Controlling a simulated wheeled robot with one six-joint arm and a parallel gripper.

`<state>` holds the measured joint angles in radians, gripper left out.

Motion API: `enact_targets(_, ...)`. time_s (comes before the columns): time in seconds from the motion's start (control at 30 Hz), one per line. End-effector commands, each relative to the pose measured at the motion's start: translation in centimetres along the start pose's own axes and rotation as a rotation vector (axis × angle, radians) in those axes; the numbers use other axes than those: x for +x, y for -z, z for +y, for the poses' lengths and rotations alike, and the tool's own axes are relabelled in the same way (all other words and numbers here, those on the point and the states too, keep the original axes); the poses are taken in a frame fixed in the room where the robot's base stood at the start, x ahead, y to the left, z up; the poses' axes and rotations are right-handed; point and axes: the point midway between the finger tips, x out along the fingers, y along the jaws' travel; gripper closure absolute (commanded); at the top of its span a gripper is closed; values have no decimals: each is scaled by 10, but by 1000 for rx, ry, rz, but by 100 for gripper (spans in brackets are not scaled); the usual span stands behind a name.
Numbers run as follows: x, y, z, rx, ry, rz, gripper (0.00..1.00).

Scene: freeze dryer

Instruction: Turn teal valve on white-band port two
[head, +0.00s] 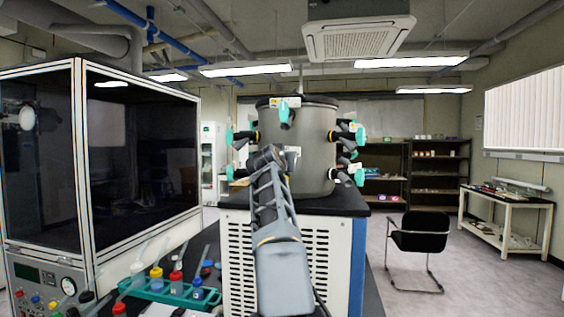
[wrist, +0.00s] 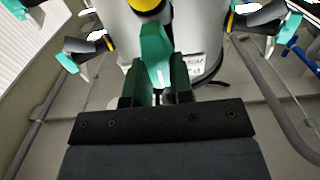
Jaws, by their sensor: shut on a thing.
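My gripper (wrist: 157,88) is shut on a teal valve (wrist: 155,50), whose handle sits between the two dark fingers in the wrist view. A yellow part (wrist: 146,5) shows just beyond the handle at the top edge. No white band can be made out on this port. In the head view my gripper (head: 265,157) is at the lower front of the grey drum (head: 312,150) and hides the held valve. Other teal valves stick out around the drum, at the upper front (head: 285,115), the right (head: 358,134) and the left (head: 229,136).
In the wrist view, neighbouring valves flank my gripper on the left (wrist: 68,62) and the right (wrist: 292,25). A glass-fronted cabinet (head: 140,160) stands left. A teal rack (head: 175,291) with bottles lies at the lower left. A black chair (head: 417,235) stands on the right floor.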

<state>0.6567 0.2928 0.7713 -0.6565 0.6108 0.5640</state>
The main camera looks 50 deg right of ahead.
Motion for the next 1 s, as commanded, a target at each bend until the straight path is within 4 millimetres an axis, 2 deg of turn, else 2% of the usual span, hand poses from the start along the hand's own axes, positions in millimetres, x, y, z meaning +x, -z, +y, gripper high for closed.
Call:
enact_targets(0.27, 0, -1, 0, -1, -2, -4, 100)
enact_targets(0.3, 0, -1, 0, -1, -2, -4, 77)
enact_targets(0.57, 0, -1, 0, -1, 0, -2, 53)
enact_targets(0.83, -2, -1, -1, -1, 1, 0, 53)
enact_targets(1.0, -22, -3, -1, 0, 2, 2, 53)
